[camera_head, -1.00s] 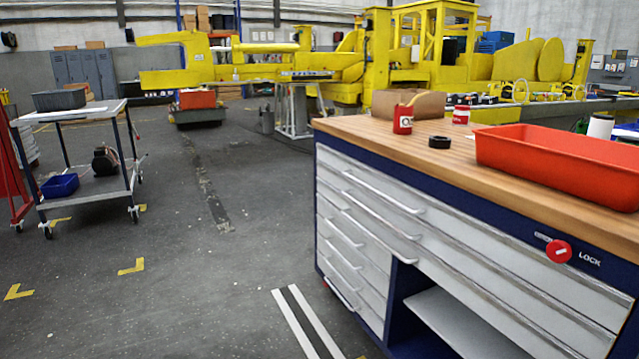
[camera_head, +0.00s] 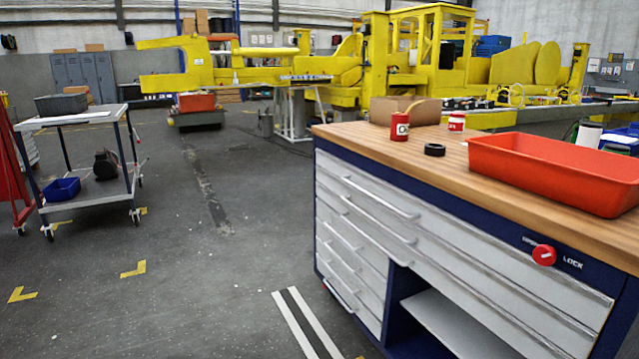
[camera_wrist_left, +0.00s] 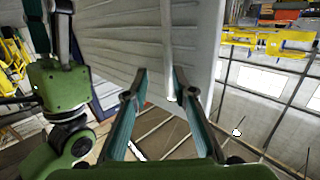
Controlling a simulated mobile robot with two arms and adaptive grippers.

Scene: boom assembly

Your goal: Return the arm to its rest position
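My left gripper (camera_wrist_left: 162,74) shows in the left wrist view. Its two teal-padded fingers stand apart with nothing between them, so it is open and empty. A pale ribbed panel (camera_wrist_left: 120,42) shows beyond its fingertips; I cannot tell whether they touch it.
A workbench (camera_head: 480,150) stands at the right, bearing an orange tray (camera_head: 553,175), a red can (camera_head: 400,127), a black ring (camera_head: 434,150) and a cardboard box (camera_head: 425,112). A cart (camera_head: 85,118) stands at the left. Open floor (camera_head: 190,270) lies between them. Yellow machinery (camera_head: 340,70) stands behind.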

